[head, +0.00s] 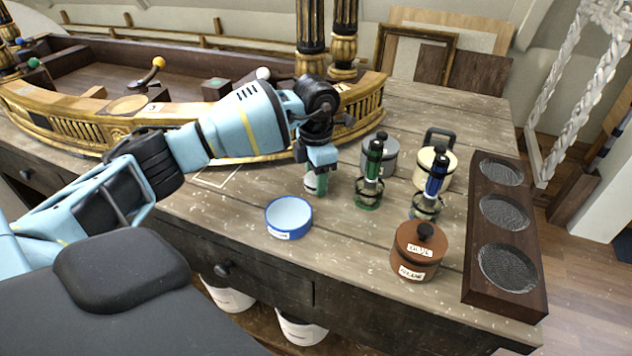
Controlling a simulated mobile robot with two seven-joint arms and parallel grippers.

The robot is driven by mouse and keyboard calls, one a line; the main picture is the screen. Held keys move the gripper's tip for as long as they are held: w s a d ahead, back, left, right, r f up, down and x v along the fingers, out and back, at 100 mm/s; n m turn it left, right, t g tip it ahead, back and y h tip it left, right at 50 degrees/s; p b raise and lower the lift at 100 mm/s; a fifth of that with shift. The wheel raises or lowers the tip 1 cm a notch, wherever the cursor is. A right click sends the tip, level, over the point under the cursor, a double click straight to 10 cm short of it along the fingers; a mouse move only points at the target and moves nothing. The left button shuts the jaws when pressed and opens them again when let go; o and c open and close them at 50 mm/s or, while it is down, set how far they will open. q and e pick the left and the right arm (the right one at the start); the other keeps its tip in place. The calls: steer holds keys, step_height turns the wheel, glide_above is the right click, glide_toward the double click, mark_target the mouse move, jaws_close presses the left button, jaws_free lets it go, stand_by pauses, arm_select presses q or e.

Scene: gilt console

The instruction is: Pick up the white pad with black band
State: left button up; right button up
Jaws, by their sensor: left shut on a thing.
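My left gripper (318,184) points down over the table, behind the blue-rimmed bowl. It is shut on a small white piece (310,182) with a dark line across it, which looks like the white pad with black band. The fingers hide much of the pad, and I cannot tell if it still touches the table. My right gripper is not in view.
A white bowl with a blue rim (289,217) stands just in front. To the right are a green-handled tool (373,172), a blue-handled tool (432,187), a grey pot (380,153), a cream pot (435,166), a brown lidded pot (418,250) and a dark rack (480,270). The gilt console (230,150) stands behind.

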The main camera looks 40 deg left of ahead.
arm_select(q)
steer(key=shift+r, duration=0.1)
steer(key=shift+r, duration=0.45)
steer(key=shift+s+d+r, duration=0.1)
steer(key=shift+d+r, duration=0.15)
steer(key=shift+r, duration=0.4)
steer(key=shift+s+d+r, duration=0.1)
steer(key=shift+d+r, duration=0.15)
steer(key=shift+r, duration=0.35)
steer(key=s+d, duration=0.2)
steer(key=d, duration=0.2)
steer(key=s+d+r, duration=0.1)
steer(key=s+d, duration=0.1)
steer(key=d, duration=0.3)
steer(key=s+d+b, duration=0.1)
steer(key=s+d, duration=0.1)
steer(key=d, duration=0.2)
steer(key=shift+s+d+r, duration=0.15)
steer(key=shift+d+r, duration=0.05)
steer(key=shift+d, duration=0.1)
